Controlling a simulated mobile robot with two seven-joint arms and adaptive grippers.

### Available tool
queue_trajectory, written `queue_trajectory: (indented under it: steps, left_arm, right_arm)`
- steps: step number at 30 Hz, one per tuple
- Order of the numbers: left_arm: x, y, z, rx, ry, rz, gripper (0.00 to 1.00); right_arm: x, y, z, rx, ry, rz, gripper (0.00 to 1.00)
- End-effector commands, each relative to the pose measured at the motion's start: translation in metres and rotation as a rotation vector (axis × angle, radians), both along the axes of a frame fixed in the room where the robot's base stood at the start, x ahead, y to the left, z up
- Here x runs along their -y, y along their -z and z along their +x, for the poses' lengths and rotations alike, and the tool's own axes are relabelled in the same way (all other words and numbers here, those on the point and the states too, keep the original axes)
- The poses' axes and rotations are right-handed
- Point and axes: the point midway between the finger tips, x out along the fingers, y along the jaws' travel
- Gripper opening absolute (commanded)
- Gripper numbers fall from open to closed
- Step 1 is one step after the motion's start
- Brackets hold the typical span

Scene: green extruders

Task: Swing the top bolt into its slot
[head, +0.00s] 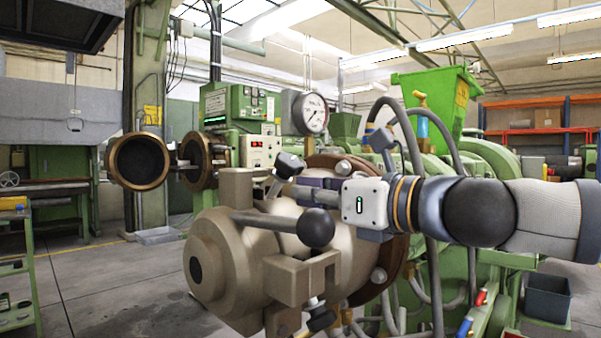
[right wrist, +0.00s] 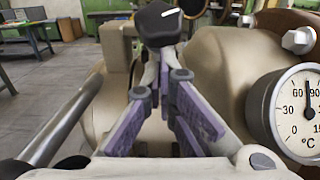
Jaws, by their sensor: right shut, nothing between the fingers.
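The top bolt, with a black knob (head: 290,163) and a pale shaft, is at the top of the beige extruder head (head: 215,262). In the right wrist view the knob (right wrist: 160,22) is just past my fingertips. A beige lug with the slot (head: 237,186) stands left of the bolt; it also shows in the right wrist view (right wrist: 114,48). The slot's opening is hidden, so I cannot tell whether the shaft is in it. My right gripper (head: 287,187) has its purple fingers (right wrist: 165,68) shut and empty, close below the knob; contact is unclear. My left gripper is out of view.
A bar handle with a black ball (head: 316,228) sticks out in front of the head. A lower bolt with a black knob (head: 321,319) hangs below. A dial gauge (head: 310,113) is behind; another gauge (right wrist: 300,105) is close on the right in the wrist view. Open floor lies left.

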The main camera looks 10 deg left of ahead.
Motion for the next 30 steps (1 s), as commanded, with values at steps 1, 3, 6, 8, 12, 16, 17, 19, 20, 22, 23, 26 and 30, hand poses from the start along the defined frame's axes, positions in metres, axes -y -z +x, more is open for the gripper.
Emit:
queue_trajectory:
  steps: [1,3,6,8,12,16,17,19,20,22,23,26,30]
  left_arm:
    - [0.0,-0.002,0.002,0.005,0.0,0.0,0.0]
    - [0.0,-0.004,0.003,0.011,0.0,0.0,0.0]
    - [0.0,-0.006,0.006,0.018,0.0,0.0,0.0]
    - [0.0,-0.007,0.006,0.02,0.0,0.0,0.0]
    - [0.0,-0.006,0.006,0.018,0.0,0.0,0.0]
    - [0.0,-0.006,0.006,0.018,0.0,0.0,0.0]
    - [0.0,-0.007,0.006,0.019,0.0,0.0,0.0]
    - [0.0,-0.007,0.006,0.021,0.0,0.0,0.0]
    - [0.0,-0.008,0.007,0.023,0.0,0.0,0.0]
    - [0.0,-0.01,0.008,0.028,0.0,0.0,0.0]
    - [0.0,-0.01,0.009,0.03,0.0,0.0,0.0]
    - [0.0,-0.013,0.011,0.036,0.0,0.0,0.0]
    - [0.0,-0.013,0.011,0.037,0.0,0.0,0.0]
  right_arm:
    - [-0.001,-0.003,0.0,0.002,0.0,0.0,0.0]
    - [-0.004,-0.006,0.001,0.004,0.0,0.0,0.0]
    - [-0.007,-0.009,0.004,0.004,0.0,-0.001,0.0]
    - [-0.008,-0.01,0.005,0.004,0.0,0.0,0.0]
    - [-0.008,-0.008,0.005,0.001,-0.001,-0.001,0.0]
    - [-0.008,-0.008,0.005,0.001,-0.001,-0.001,0.0]
    - [-0.008,-0.008,0.005,0.001,-0.001,-0.001,0.0]
    - [-0.01,-0.009,0.006,0.002,-0.001,-0.001,0.0]
    - [-0.01,-0.01,0.006,0.002,-0.001,-0.001,0.0]
    - [-0.012,-0.012,0.008,0.003,-0.001,-0.001,0.0]
    - [-0.013,-0.013,0.008,0.004,-0.001,0.0,0.0]
    - [-0.017,-0.016,0.011,0.004,-0.001,-0.001,0.0]
    - [-0.018,-0.015,0.012,0.002,0.0,0.0,0.0]
